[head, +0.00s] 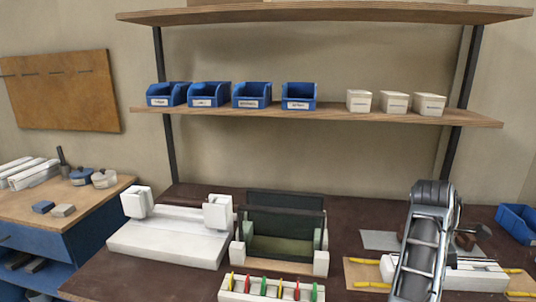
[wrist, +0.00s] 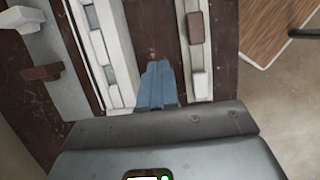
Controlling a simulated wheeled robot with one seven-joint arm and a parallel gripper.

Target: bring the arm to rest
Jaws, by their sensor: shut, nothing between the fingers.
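My arm (head: 421,246), silver with a dark top, rises in front of the right part of the dark bench in the head view. I cannot make out my gripper's fingertips there. In the wrist view my gripper (wrist: 157,68) shows as two blue fingers pressed together, with nothing between them. They point away from the dark grey wrist body at the bottom of that view. The fingers appear over the dark strip of bench between two long pale fixtures. I cannot tell how high above the bench they are.
The dark bench (head: 140,284) holds a white fixture (head: 165,245) and a dark green-bedded fixture (head: 282,247). A rack (head: 232,296) with coloured pieces stands in front. A board (head: 362,272) lies by my arm. Blue bins (head: 252,95) and white boxes line the shelf (head: 470,116) above.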

